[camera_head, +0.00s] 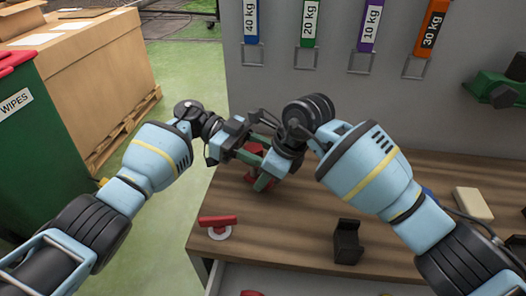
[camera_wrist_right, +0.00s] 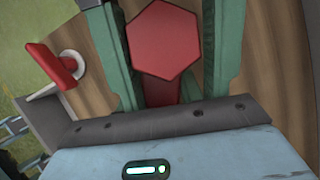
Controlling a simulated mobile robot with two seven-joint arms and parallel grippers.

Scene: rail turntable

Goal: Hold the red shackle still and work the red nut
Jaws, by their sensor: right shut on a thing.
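My right gripper (camera_head: 264,178) points down over the wooden bench. In the right wrist view its two green fingers stand on either side of a red hexagonal nut (camera_wrist_right: 163,38) and are shut on it. A red part below the nut (camera_wrist_right: 161,92) shows between the fingers, towards the palm; I cannot tell if it belongs to the shackle. In the head view, red of the shackle (camera_head: 254,149) shows between my two grippers, mostly hidden by them. My left gripper (camera_head: 243,146) is at the shackle from the left; its fingertips are too covered to tell their state.
A red handle with a white ring (camera_head: 218,221) lies near the bench's front left. A black block (camera_head: 347,242) stands front centre, and a cream block (camera_head: 472,203) lies at the right. A grey panel (camera_head: 290,110) with weight labels rises behind.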

